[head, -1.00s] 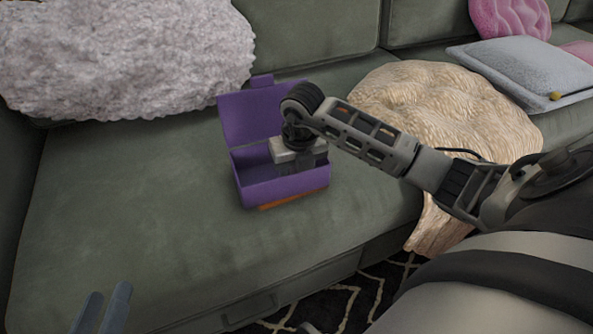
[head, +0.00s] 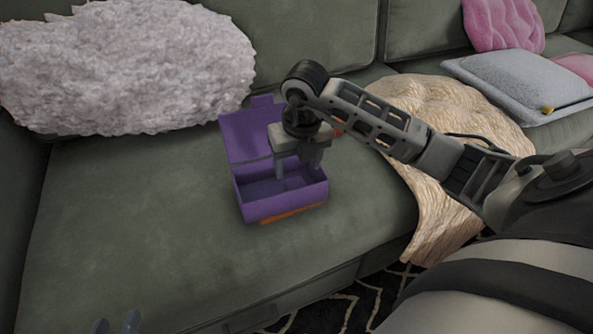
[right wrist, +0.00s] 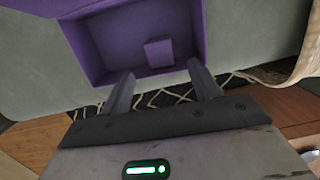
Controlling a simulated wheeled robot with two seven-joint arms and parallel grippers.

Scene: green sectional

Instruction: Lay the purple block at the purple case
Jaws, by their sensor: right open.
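The purple case (head: 285,208) lies open on the green sofa seat, its lid tilted back. The purple block (right wrist: 158,52) is inside the case in the right wrist view, apart from my fingers; in the head view I cannot make it out clearly behind my gripper. My right gripper (head: 297,170) is over the case opening, pointing down. In the right wrist view its two fingers (right wrist: 160,82) are spread with nothing between them. Only the fingertips of my left gripper (head: 116,324) show at the bottom left edge, apart and empty.
An orange item (head: 292,214) shows under the case's front edge. A fluffy grey cushion (head: 125,70) is behind left, a cream throw (head: 450,115) right, and grey (head: 520,80) and pink (head: 503,22) cushions far right. The seat left of the case is clear.

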